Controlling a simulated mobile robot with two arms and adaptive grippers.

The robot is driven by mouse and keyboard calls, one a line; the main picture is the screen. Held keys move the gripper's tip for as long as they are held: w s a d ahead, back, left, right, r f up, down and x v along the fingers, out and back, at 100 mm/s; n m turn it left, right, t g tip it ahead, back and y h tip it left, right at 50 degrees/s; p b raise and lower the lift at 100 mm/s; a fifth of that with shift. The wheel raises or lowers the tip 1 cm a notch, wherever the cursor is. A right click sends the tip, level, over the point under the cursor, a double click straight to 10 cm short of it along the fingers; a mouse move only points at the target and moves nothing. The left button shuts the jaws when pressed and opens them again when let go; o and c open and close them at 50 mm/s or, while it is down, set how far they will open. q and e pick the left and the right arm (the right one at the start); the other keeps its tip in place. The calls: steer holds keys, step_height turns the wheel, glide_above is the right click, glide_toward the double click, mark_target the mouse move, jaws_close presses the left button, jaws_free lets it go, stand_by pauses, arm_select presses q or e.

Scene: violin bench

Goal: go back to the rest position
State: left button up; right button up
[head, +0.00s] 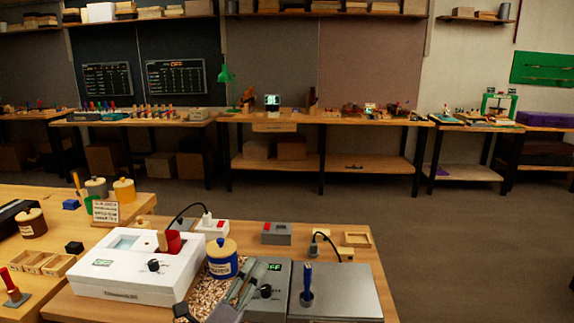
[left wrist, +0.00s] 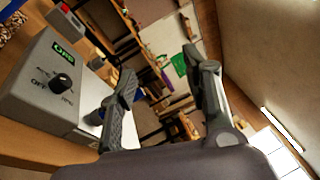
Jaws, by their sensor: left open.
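My left gripper (head: 248,284) is at the bottom middle of the head view, above the near bench beside a grey control box with a green display (head: 275,267). In the left wrist view its two dark fingers stand wide apart (left wrist: 158,72), with nothing between them. The same grey box (left wrist: 50,85), with a black knob, is to the left of the fingers there. My right gripper is in neither view.
A blue-handled tool (head: 307,283) stands upright on a grey plate (head: 350,295) to the right. Open floor (head: 440,240) lies beyond.

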arm_select(q)
steer(key=s+a+f+n+g+y, duration=0.4)
steer(key=s+a+f+n, duration=0.25)
steer(key=f+n, duration=0.2)
steer(key=s+a+f+n+g+y, duration=0.4)
steer(key=s+a+f+n, duration=0.1)
steer(key=s+f+n, duration=0.3)
steer(key=s+a+f+n+g, duration=0.1)
steer(key=s+f+n+g, duration=0.25)
steer(key=s, duration=0.55)
steer(key=s+a+f+n+g, duration=0.1)
steer(key=s+f+n+g, duration=0.3)
steer(key=s, duration=0.4)
steer(key=s+f+g, duration=0.1)
steer(key=s+f, duration=0.2)
steer(key=f, duration=2.5)
steer(key=s+a+f+m+g, duration=0.1)
steer(key=s+a+f, duration=0.1)
steer(key=s+f, duration=1.3)
steer(key=shift+s+a, duration=0.4)
steer(key=shift+s, duration=0.15)
